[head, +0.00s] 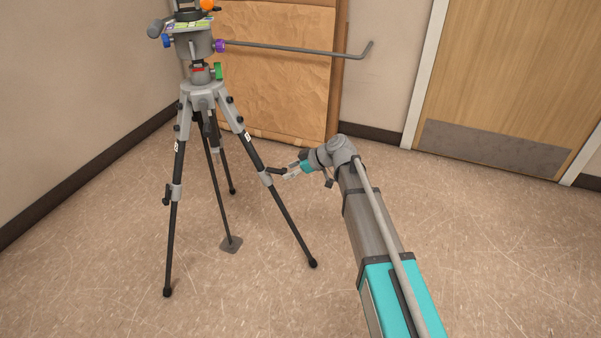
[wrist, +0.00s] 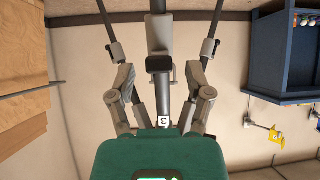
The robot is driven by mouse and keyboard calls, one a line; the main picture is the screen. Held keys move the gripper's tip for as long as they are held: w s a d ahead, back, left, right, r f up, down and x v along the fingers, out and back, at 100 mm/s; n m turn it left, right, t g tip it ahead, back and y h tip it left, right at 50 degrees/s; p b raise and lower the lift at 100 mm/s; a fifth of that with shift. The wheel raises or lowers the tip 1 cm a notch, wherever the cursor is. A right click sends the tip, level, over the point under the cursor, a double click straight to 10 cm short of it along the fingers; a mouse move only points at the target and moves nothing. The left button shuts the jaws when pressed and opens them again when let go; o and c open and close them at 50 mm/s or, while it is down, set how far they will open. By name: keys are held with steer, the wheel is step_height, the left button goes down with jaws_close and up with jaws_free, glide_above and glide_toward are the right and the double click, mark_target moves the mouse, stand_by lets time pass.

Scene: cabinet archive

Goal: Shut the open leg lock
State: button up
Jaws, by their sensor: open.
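A tripod with a grey head bracket (head: 203,94) stands on the floor, its dark legs spread. The lock collar (head: 266,178) on its right leg has a dark lever (head: 277,170) sticking out sideways from the leg. In the wrist view this lever (wrist: 158,64) faces me in front of the grey collar (wrist: 160,32). My gripper (head: 290,171) is open and empty, close beside the lever. In the wrist view its two fingers (wrist: 160,78) lie on either side of the leg and lever; contact is not clear. The left leg's lock lever (head: 167,195) lies along its leg.
A grey handle (head: 295,49) reaches right from the tripod head. A brown wrapped panel (head: 275,75) leans on the wall behind. A wooden door (head: 510,70) is at right. A blue cabinet (wrist: 275,55) shows in the wrist view. The floor in front is clear.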

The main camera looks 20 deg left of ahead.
steer(key=shift+b+x, duration=0.3)
steer(key=shift+x, duration=0.5)
steer(key=shift+a+f, duration=0.15)
steer(key=shift+a, duration=0.1)
steer(key=shift+c, duration=0.3)
steer(key=c, duration=0.7)
steer(key=shift+c, duration=0.2)
